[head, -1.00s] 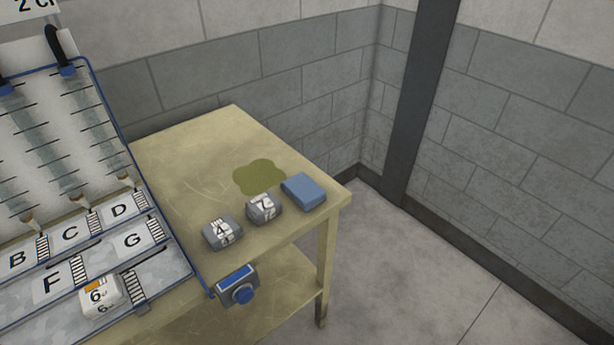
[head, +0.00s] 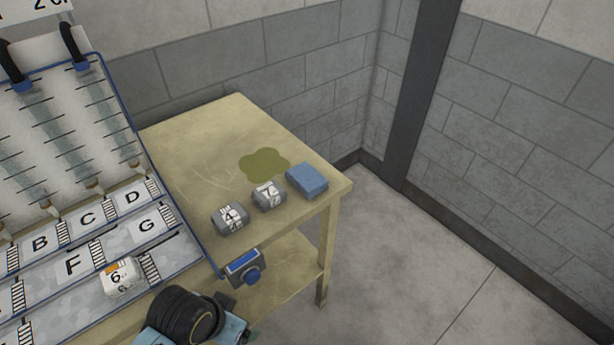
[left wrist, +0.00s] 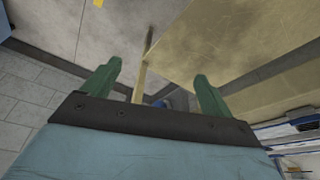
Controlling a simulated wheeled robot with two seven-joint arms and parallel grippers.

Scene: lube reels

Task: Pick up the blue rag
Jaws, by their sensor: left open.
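The blue rag (head: 307,180) is a folded flat block near the right corner of the wooden table (head: 205,130). It lies beside an olive-green stain (head: 264,164) and a grey block marked 72 (head: 268,196). My left gripper (left wrist: 157,72) is open in the left wrist view, with two green fingers apart and nothing seen held between them. In the head view only a dark joint and a teal part of my arm show at the bottom, below the table front; the fingers are not clear there. The rag is not clearly seen in the left wrist view. My right gripper is not in view.
Another grey block, marked 4 (head: 230,218), sits on the table. A lettered sloped rack (head: 85,220) stands on the left, bearing a white block marked 6 (head: 120,278). Floor right of the table is clear.

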